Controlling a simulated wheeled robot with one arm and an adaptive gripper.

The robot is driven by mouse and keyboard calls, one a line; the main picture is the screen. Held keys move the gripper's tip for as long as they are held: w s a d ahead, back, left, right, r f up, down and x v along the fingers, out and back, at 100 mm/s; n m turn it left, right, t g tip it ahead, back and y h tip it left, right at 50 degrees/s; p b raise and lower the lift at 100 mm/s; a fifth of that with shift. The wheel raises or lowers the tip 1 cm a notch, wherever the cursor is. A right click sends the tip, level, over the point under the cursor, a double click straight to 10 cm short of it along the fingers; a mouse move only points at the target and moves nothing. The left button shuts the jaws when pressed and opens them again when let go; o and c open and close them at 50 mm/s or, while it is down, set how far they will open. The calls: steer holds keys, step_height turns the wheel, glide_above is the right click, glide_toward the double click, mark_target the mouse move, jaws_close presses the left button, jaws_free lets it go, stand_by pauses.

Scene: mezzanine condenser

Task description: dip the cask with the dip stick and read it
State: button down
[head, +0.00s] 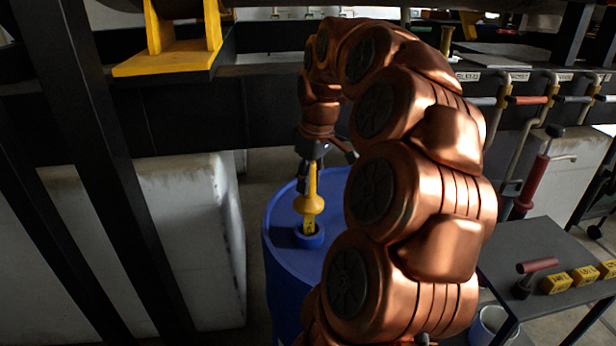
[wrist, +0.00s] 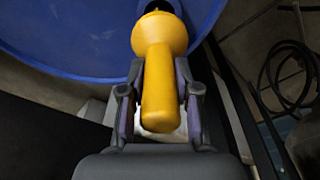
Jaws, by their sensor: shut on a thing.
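My gripper (head: 309,178) is shut on the yellow handle of the dip stick (head: 310,203), above the blue cask (head: 281,248). Below the handle's wide collar, a short yellow length of the stick with dark marks shows at the cask's raised blue bung opening. The stick looks close to upright, and its lower end is hidden. In the wrist view, the dip stick's handle (wrist: 158,85) lies between both fingers (wrist: 158,95), with the cask top (wrist: 60,35) beyond it. My arm hides the right part of the cask in the head view. No reading can be made out.
A grey table (head: 540,240) at the right holds yellow blocks (head: 584,275) and a red-handled tool (head: 537,267). A bucket (head: 492,325) stands below. Dark posts (head: 75,130) and a white block (head: 190,235) are at the left. Pipes with handles (head: 527,100) line the right back.

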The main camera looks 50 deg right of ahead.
mark_target(309, 203)
steer(key=shift+f+b, duration=1.75)
steer(key=shift+f, duration=1.6)
